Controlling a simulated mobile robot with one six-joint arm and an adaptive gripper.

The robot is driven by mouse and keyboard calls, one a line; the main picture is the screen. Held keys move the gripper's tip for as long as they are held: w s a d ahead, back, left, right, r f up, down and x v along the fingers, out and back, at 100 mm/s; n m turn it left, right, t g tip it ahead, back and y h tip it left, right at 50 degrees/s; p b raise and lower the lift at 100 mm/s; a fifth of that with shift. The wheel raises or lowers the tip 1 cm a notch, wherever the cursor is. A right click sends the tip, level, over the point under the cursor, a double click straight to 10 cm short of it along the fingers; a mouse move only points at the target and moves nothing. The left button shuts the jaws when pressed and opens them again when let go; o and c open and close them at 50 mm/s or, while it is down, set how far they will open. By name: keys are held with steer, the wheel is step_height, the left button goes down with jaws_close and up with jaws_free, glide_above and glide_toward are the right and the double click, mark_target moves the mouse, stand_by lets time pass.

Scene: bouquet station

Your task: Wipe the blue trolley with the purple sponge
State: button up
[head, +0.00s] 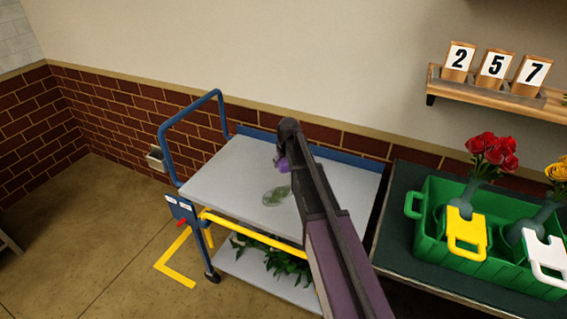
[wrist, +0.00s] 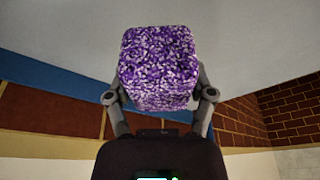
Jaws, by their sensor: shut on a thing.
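The blue trolley (head: 226,178) has a pale grey top, a blue push handle at its left and a blue rear edge. A greenish smear (head: 276,196) lies on the top near the middle. My gripper (wrist: 160,92) is shut on the purple sponge (wrist: 158,66), a speckled block held between the two fingers. In the head view the sponge (head: 283,164) shows as a small purple patch beside my arm, over the rear middle of the top, behind the smear. My arm hides part of the top to the right. Whether the sponge touches the top I cannot tell.
A yellow bar (head: 250,232) runs along the trolley's front. Leafy stems lie on its lower shelf (head: 262,280). At right, a dark table (head: 395,235) bears a green crate (head: 425,215) with flowers in vases and tags. A wall shelf (head: 500,97) holds number cards 2, 5, 7.

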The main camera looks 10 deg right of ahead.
mark_target(269, 198)
steer(key=shift+f+b, duration=2.1)
steer(key=shift+f, duration=0.3)
steer(key=shift+f+b, duration=1)
steer(key=shift+s, duration=0.15)
steer(key=shift+s+a+r, duration=0.15)
steer(key=shift+s+a, duration=0.95)
steer(key=shift+s, duration=0.3)
steer(key=shift+s+a, duration=0.6)
steer(key=shift+s, duration=0.2)
steer(key=shift+s+a, duration=0.55)
steer(key=shift+s, duration=0.25)
steer(key=shift+s, duration=0.1)
steer(key=shift+s+a, duration=1.15)
steer(key=shift+s, duration=0.25)
